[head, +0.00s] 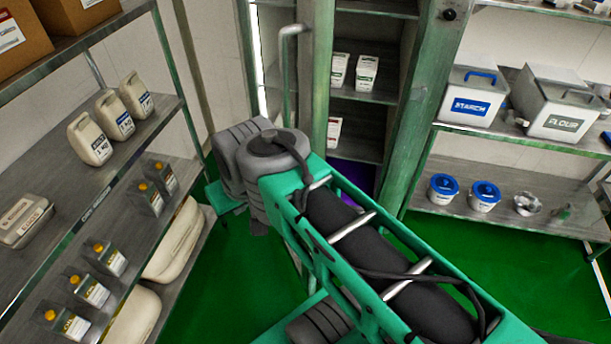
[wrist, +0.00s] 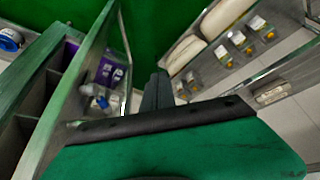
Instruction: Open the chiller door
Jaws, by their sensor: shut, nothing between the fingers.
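The chiller (head: 402,100) stands at the centre back in the head view, with its shelves and cartons exposed. Its door (head: 318,75) stands open, swung out at the left of the opening and seen at a steep angle, with a vertical bar handle (head: 288,75) on it. In the wrist view the door (wrist: 80,75) is a framed panel left of my gripper (wrist: 158,92), and the chiller's open compartments (wrist: 35,110) lie beyond it. My gripper is shut and empty, beside the door; I cannot tell whether it touches. In the head view my arm hides it.
A shelving rack (head: 95,195) with jugs and bottles stands close on the left. Another rack (head: 480,145) with starch and flour bins stands at the right. Green floor (head: 440,260) is clear between them, in front of the chiller.

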